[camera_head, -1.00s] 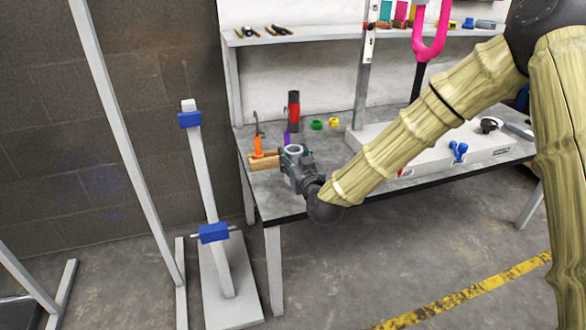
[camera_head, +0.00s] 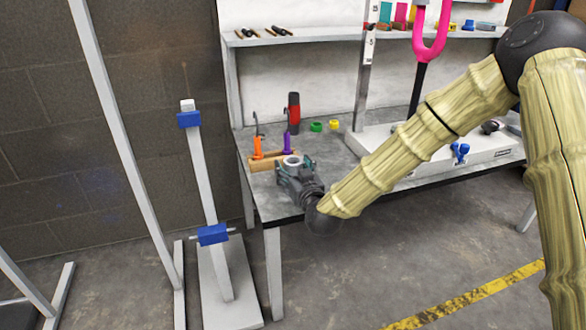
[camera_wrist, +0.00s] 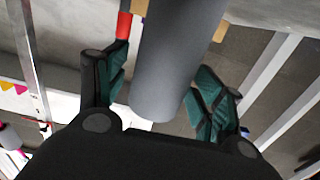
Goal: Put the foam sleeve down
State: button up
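The foam sleeve (camera_wrist: 170,70) is a plain dark grey tube between the two fingers of my gripper (camera_wrist: 158,95) in the wrist view. The right finger meets its side; contact on the left is hard to judge. The sleeve looks about upright. Its lower end is hidden behind my gripper, so I cannot tell whether it touches the bench top.
A wooden block (camera_head: 262,163) with orange (camera_head: 257,147) and purple (camera_head: 287,143) handled tools is just behind my gripper. A white stand with blue clamps (camera_head: 213,234) is left.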

jog(key=shift+r, duration=0.2)
jog(key=p+v, duration=0.3)
jog(key=v, duration=0.9)
jog(key=s+d+f+g+h, duration=0.1)
jog(key=s+d+f+g, duration=0.15)
jog(key=s+f, duration=0.45)
jog(key=s+d+f+m+g, duration=0.1)
jog(key=s+d+f+g, duration=0.15)
jog(key=f, duration=0.75)
jog(key=s+d+f+g+h, duration=0.1)
jog(key=s+d+f+g, duration=0.15)
jog(key=s+f, duration=0.45)
jog(key=s+d+f+m+g+h, duration=0.1)
jog(key=s+d+f+g, duration=0.2)
jog(key=s+f, duration=0.2)
jog(key=s+d+f+m+g+h, duration=0.1)
jog(key=s+d+f+g, duration=0.2)
jog(key=s, duration=0.8)
jog(key=s+d+f+m+g+h, duration=0.1)
jog(key=s+d+f+g, duration=0.2)
jog(key=s+d+f, duration=0.2)
jog(key=s+f, duration=0.2)
jog(key=shift+s+d, duration=0.2)
jog(key=shift+s, duration=0.2)
